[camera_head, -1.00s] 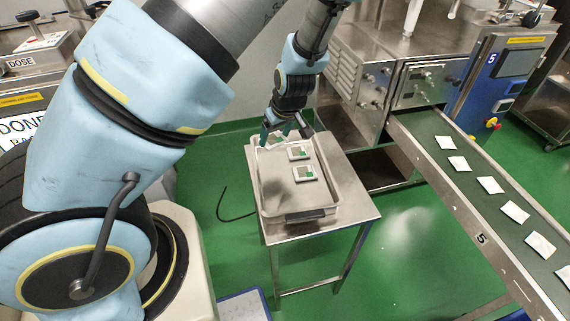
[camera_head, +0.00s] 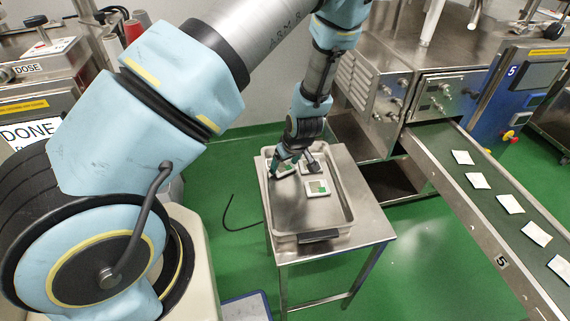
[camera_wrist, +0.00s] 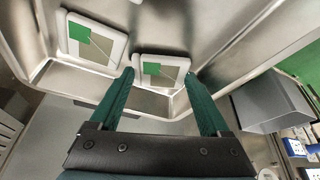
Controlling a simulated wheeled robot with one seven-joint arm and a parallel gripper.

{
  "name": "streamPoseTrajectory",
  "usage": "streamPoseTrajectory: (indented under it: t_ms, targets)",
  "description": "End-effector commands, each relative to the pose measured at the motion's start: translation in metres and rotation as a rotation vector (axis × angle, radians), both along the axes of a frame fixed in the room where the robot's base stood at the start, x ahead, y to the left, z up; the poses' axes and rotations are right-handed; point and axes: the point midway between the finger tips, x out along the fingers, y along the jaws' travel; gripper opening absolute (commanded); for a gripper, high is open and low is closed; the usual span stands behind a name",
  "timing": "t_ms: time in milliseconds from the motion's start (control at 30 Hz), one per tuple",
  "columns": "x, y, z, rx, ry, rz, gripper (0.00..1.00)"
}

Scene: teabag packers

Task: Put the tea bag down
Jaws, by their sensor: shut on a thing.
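My gripper (camera_head: 292,169) is low inside the steel tray (camera_head: 282,238), at its far end. In the wrist view its two green fingers (camera_wrist: 160,77) are on either side of a flat white tea bag (camera_wrist: 161,70) with a green and tan label, and are shut on it. In the head view this tea bag (camera_head: 284,169) is partly hidden by the fingers. It looks close to the tray floor; I cannot tell whether it touches. Another tea bag (camera_head: 317,187) lies flat in the tray. A tea bag (camera_wrist: 95,43) also lies left of the fingers in the wrist view.
The tray stands on a small steel table (camera_head: 368,220) with raised walls around the bags. The near half of the tray floor is clear. To the right, a conveyor (camera_head: 480,190) carries several white packets beside a steel machine (camera_head: 385,85).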

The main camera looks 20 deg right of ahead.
Motion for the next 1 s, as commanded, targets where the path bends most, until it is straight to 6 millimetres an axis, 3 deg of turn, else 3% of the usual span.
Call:
streamPoseTrajectory:
  t_ms: [400, 433, 500, 767, 1000]
  targets:
    - [0.0, 0.0, -0.007, 0.0, 0.0, 0.001, 0.3]
    - [0.0, 0.0, -0.006, -0.001, 0.0, 0.001, 0.83]
    - [0.0, 0.0, -0.005, -0.001, 0.0, 0.001, 0.91]
    - [0.0, 0.0, -0.004, -0.001, -0.001, 0.001, 0.93]
    - [-0.008, -0.004, 0.019, -0.001, -0.003, -0.005, 0.93]
